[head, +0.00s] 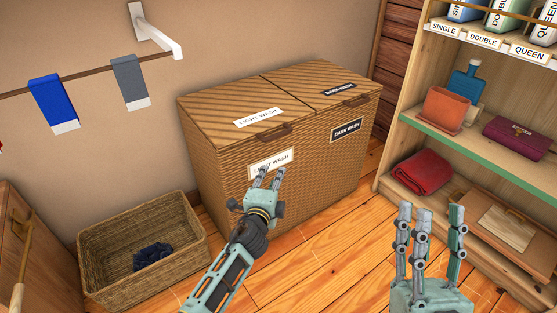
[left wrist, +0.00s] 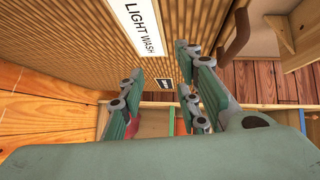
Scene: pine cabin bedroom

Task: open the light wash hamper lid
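The woven hamper (head: 230,165) stands against the wall with both lids down. The light wash lid (head: 220,102) is its left one, with a label on top and a brown handle (head: 272,131) at its front edge. A second light wash label is on the front face; it shows in the left wrist view (left wrist: 143,28). My left gripper (head: 270,174) is open and empty in front of this label, below the handle. The wrist view shows its fingers apart, with a brown handle (left wrist: 237,32) beyond them. My right gripper (head: 430,212) is open and empty at the lower right, away from the hamper.
The dark wash lid (head: 335,90) adjoins on the right. An open wicker basket (head: 110,275) with dark cloth stands on the floor at left. A shelf unit (head: 450,140) stands at right. A rail with hanging socks (head: 52,102) is on the wall. Floor is clear in front.

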